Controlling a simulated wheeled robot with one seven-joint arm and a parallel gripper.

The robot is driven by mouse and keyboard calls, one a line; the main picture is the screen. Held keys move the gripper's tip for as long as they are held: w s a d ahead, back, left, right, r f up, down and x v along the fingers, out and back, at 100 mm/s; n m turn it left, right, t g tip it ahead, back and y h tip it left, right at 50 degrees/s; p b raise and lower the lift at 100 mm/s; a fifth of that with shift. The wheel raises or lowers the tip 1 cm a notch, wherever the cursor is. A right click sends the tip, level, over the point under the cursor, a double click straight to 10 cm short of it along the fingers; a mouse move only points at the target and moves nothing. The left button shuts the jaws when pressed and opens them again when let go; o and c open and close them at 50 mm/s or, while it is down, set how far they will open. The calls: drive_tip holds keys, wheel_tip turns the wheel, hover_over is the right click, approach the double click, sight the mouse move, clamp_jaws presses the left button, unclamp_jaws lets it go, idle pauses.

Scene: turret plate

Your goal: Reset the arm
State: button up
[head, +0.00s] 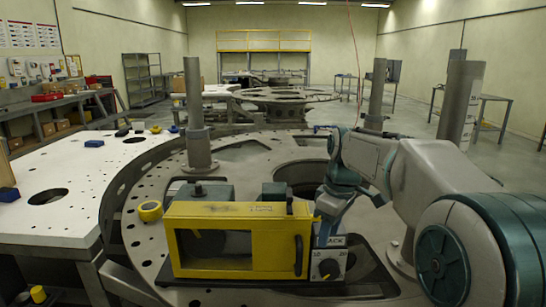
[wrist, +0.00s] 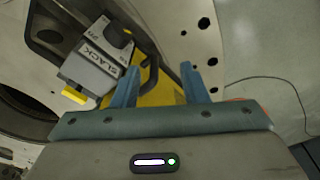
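My arm reaches in from the right in the head view. My gripper (head: 326,226) is low beside the right end of a yellow box (head: 238,209) with a window and a black handle (head: 299,255). In the wrist view my gripper (wrist: 159,72) has its two blue fingers well apart. Part of the yellow box (wrist: 160,92) and the black handle (wrist: 152,72) show beyond and between the fingers. I see no grip on either. A grey block marked BLACK (wrist: 97,57) lies left of the fingers; in the head view this block (head: 329,264) has a dark knob.
The yellow box stands on a round grey plate with holes (head: 140,236). Metal posts (head: 196,120) rise from it. A yellow tape roll (head: 150,211) lies left of the box. A white table (head: 60,180) adjoins on the left. Open floor lies behind at right.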

drive_tip(key=s+d+f+m+t, duration=0.1)
drive_tip(key=s+f+m, duration=0.3)
drive_tip(key=s, duration=0.7)
drive_tip(key=s+d+f+m+t+h, duration=0.1)
drive_tip(key=s+f+m, duration=0.4)
drive_tip(key=s, duration=0.7)
drive_tip(key=shift+d+f+m, duration=0.15)
drive_tip(key=shift+f+m, duration=0.05)
drive_tip(key=shift+m, duration=0.6)
